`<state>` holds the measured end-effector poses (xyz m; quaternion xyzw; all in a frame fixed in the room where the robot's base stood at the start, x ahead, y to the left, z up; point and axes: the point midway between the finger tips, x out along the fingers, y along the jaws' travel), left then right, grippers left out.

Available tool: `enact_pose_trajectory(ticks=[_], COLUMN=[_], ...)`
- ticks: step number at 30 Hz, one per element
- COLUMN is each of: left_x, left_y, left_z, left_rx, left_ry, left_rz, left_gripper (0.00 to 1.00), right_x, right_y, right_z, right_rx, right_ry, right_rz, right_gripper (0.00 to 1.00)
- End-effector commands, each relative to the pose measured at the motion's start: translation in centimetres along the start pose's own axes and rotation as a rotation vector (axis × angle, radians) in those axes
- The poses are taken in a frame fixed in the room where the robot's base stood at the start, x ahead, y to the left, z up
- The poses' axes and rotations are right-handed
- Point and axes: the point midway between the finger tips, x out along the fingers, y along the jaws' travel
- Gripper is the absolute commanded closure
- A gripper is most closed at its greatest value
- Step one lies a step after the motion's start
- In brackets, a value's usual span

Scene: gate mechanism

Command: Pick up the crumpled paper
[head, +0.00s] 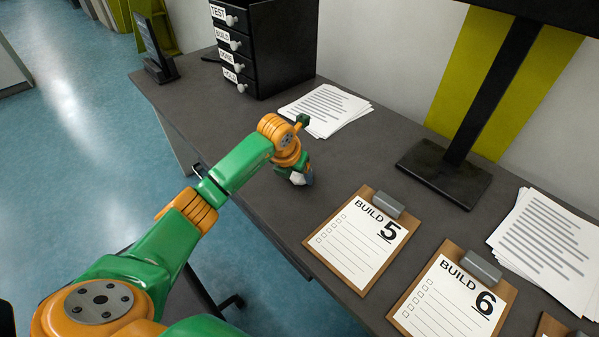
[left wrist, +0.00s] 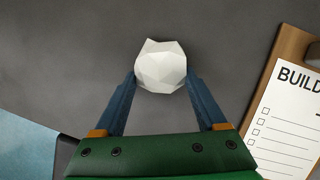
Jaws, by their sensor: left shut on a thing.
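The crumpled paper (left wrist: 161,67) is a white faceted ball. In the left wrist view it sits between the two blue fingers of my left gripper (left wrist: 160,82), which is shut on it. In the head view my left gripper (head: 303,180) points down at the desk, left of the Build 5 clipboard, and a small white part of the crumpled paper (head: 297,178) shows beside the fingers. I cannot tell whether the paper touches the desk. My right gripper is not in view.
The grey desk (head: 225,125) holds the Build 5 clipboard (head: 350,240), the Build 6 clipboard (head: 440,310), paper stacks (head: 325,108) (head: 550,240), a black drawer unit (head: 285,50) and a monitor stand (head: 445,175). The desk's front edge is close to my left gripper.

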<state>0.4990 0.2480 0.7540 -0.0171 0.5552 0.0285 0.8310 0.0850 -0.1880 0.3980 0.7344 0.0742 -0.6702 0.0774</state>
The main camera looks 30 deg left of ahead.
Motion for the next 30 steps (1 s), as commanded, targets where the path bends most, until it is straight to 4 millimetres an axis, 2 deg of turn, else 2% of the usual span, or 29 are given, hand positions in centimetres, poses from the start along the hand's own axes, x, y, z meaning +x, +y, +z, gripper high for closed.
enact_pose_trajectory(ticks=[7, 11, 13, 20, 25, 27, 30], left_x=[-0.2, -1.5, -3.1, -10.2, -13.2, -14.6, -15.4], left_y=[0.0, 0.1, 0.0, -3.7, -6.8, -7.7, -8.8], left_z=[0.1, 0.7, 1.4, 0.2, -2.3, -2.8, -3.6], left_rx=[0.000, 0.001, 0.001, 0.007, 0.007, 0.007, 0.005], left_ry=[-0.001, -0.005, -0.008, -0.010, -0.006, -0.005, -0.004], left_rz=[0.000, 0.001, 0.001, -0.001, 0.000, 0.003, 0.000], left_gripper=[0.78, 0.78, 0.78, 0.78, 0.78, 0.78, 0.78], right_x=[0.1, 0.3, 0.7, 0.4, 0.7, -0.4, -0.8], right_y=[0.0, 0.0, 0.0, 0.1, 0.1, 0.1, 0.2], right_z=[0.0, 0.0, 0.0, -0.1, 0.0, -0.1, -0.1], right_rx=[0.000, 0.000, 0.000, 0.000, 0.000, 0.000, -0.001], right_ry=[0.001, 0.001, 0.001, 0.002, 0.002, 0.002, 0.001], right_rz=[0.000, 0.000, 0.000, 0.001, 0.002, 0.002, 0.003], right_gripper=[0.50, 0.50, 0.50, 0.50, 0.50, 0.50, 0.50])
